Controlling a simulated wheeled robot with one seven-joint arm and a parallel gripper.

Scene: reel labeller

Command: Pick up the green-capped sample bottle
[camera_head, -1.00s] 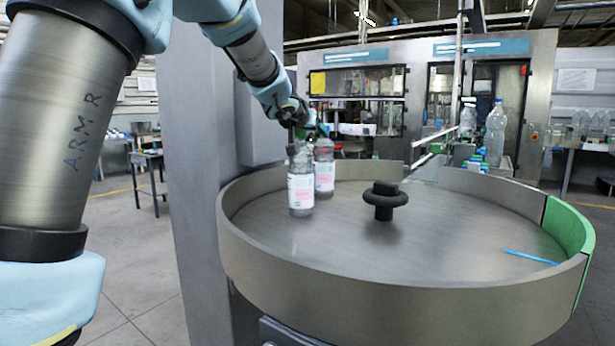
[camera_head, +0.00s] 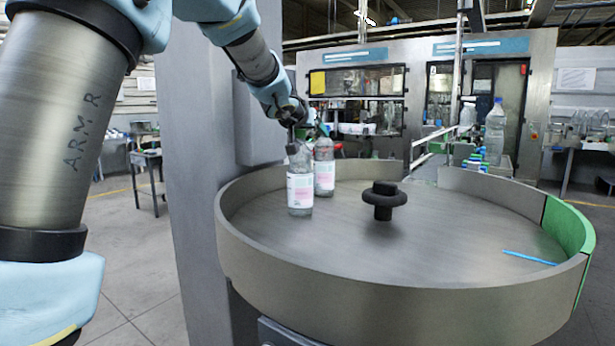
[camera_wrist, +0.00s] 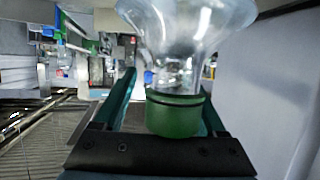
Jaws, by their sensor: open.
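The green-capped sample bottle shows close up in the wrist view, with its green cap (camera_wrist: 175,114) and clear shoulder (camera_wrist: 185,30). My gripper (camera_wrist: 168,105) is open, with one teal finger on each side of the cap. A gap shows on the left of the cap; on the right I cannot tell whether the finger touches. In the head view my gripper (camera_head: 298,137) is at the top of the front labelled bottle (camera_head: 300,192), which stands upright on the round metal table (camera_head: 440,235). My gripper hides that bottle's cap there.
A second labelled bottle (camera_head: 324,175) stands close behind the front one. A black knob (camera_head: 384,199) rises from the table's middle, and a blue strip (camera_head: 530,257) lies at its right. A raised rim (camera_head: 330,285) surrounds the table, with a green section (camera_head: 570,230).

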